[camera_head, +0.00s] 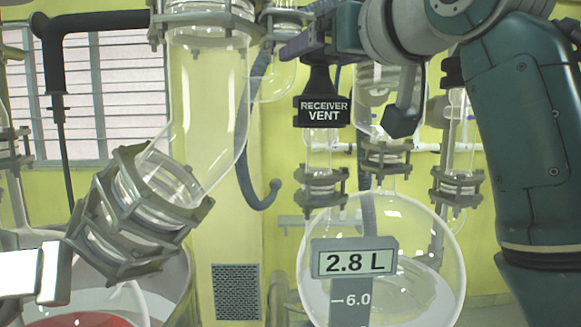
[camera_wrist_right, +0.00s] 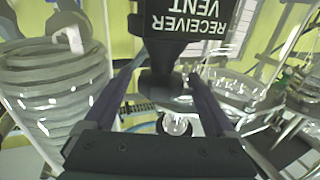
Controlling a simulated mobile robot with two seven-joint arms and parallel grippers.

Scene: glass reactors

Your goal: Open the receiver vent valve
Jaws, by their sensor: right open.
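The receiver vent valve has a black handle (camera_head: 319,80) above a black block labelled "RECEIVER VENT" (camera_head: 323,111), on a glass neck over the round receiver flask (camera_head: 435,255). My right gripper (camera_head: 318,45) is at the top of the handle, with a purple finger showing on its left. In the right wrist view, the open fingers of the gripper (camera_wrist_right: 157,100) stand on either side of the black valve part (camera_wrist_right: 160,84), with gaps visible. The labelled block (camera_wrist_right: 190,18) shows upside down there. Contact with the handle cannot be told. My left gripper is not seen.
A large glass tube with a grey clamped flange (camera_head: 135,220) stands left of the valve. A coiled glass condenser (camera_wrist_right: 50,85) is close to the fingers in the wrist view. A flask readout (camera_head: 355,263) shows 2.8 L. My right arm crosses the right side.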

